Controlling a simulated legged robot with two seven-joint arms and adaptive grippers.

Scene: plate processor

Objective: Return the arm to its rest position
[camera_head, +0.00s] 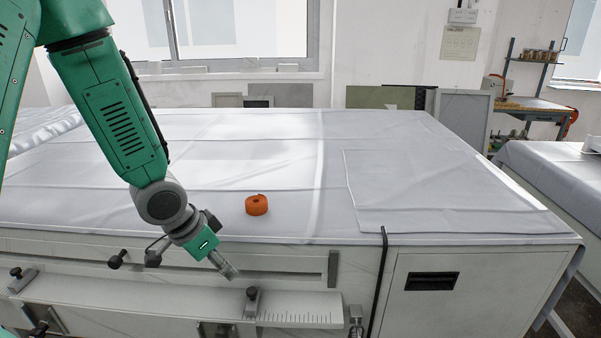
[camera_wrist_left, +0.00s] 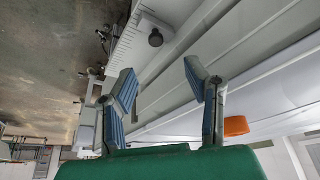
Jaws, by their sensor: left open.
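My left arm, green with a grey wrist, comes in from the left in the head view. Its gripper (camera_head: 225,265) hangs in front of the machine's front face, just below the table's front edge. In the left wrist view the gripper (camera_wrist_left: 160,85) has its two blue-padded fingers spread apart with nothing between them. An orange roll (camera_head: 257,205) sits on the covered tabletop, to the right of the wrist and apart from it. It also shows in the left wrist view (camera_wrist_left: 236,126), beyond the right finger. My right gripper is not in view.
The plate processor (camera_head: 460,290) has a grey-white sheet over its top and a ruler ledge (camera_head: 300,318) with knobs (camera_head: 252,295) along its front. A black handle slot (camera_head: 432,281) is at the right. Another covered table (camera_head: 560,185) stands at far right. The tabletop is mostly clear.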

